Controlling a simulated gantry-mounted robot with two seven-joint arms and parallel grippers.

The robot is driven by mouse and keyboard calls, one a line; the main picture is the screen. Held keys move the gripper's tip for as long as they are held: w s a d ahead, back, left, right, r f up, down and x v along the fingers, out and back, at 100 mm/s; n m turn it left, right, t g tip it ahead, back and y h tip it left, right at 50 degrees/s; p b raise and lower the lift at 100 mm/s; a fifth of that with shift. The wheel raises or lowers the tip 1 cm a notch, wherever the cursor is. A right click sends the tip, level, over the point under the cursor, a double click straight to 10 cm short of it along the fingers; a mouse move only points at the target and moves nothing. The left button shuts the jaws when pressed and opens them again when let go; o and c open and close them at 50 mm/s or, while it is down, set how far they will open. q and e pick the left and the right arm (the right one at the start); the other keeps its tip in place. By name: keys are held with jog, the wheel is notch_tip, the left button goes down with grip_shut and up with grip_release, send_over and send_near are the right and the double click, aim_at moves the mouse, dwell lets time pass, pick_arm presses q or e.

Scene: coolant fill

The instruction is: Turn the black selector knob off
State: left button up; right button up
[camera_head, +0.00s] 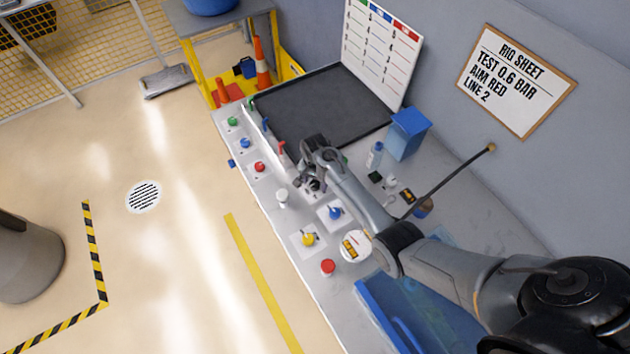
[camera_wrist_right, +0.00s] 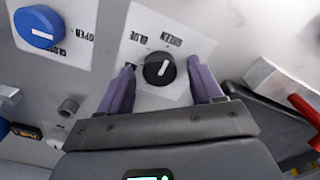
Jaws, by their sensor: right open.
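The black selector knob (camera_wrist_right: 159,69) sits on a white label plate (camera_wrist_right: 143,24) in the right wrist view. Its white pointer line tilts up and right, toward the printed word GREEN. The word BLUE is printed to the left of GREEN, and a third small label is partly hidden by the left finger. My right gripper (camera_wrist_right: 160,68) is open, with one purple-grey finger on each side of the knob. I cannot tell whether the fingers touch it. In the head view, my right gripper (camera_head: 312,182) is over the bench and mostly hides the knob. My left gripper is not in view.
A blue knob (camera_head: 335,212) is near the gripper, and it also shows in the right wrist view (camera_wrist_right: 40,28). A red lever (camera_head: 281,148) stands close by. A yellow knob (camera_head: 308,239), a blue box (camera_head: 407,133) and a dark tray (camera_head: 322,105) are also on the bench.

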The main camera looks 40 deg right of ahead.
jog(key=c, duration=1.1)
jog(key=shift+o, duration=0.2)
